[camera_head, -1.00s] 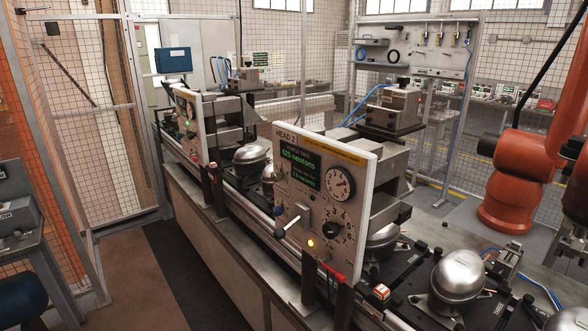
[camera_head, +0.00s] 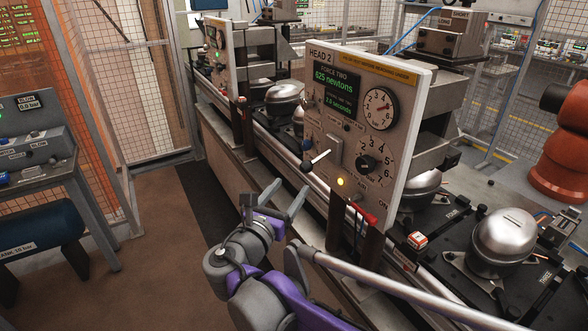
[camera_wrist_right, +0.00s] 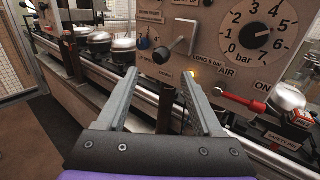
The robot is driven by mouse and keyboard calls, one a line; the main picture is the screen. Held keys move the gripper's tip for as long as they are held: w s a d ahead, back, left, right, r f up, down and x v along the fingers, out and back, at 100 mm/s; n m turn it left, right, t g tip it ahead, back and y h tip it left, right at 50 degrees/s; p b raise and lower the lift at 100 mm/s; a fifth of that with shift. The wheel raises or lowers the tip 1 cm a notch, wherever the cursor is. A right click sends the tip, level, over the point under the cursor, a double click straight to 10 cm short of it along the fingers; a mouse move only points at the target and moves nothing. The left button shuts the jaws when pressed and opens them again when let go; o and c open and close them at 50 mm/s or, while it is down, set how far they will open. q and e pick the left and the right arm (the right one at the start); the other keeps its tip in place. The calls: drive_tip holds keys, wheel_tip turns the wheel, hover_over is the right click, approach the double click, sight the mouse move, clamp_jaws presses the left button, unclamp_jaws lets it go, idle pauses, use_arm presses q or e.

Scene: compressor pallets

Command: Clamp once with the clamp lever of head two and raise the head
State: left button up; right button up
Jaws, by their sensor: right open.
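The head two panel (camera_head: 318,105) is a pale upright plate with a green display reading 625 newtons, a round gauge (camera_head: 381,109) and a numbered black dial (camera_head: 368,164). A pale lever with a dark knob (camera_head: 318,160) sticks out of a grey bracket at its lower left; it also shows in the right wrist view (camera_wrist_right: 172,48). A yellow lamp (camera_head: 341,182) glows below it. My right gripper (camera_head: 286,192) is open and empty, below and left of the lever, apart from it. In the right wrist view, its fingers (camera_wrist_right: 159,82) point towards the panel's lower part. My left gripper is not visible.
A red-handled lever (camera_head: 364,213) sits at the panel's lower right. Silver compressor domes (camera_head: 503,235) stand on the line beside and behind the panel. A grey bench (camera_head: 40,160) with a blue tank (camera_head: 38,228) is at left. The floor between is clear.

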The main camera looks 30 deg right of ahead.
sight(303, 170)
drive_tip(key=x, duration=1)
drive_tip(key=shift+d, duration=0.25)
clamp_jaws()
drive_tip(key=shift+w+r, duration=0.1)
drive_tip(key=shift+r, duration=0.05)
idle(0.9)
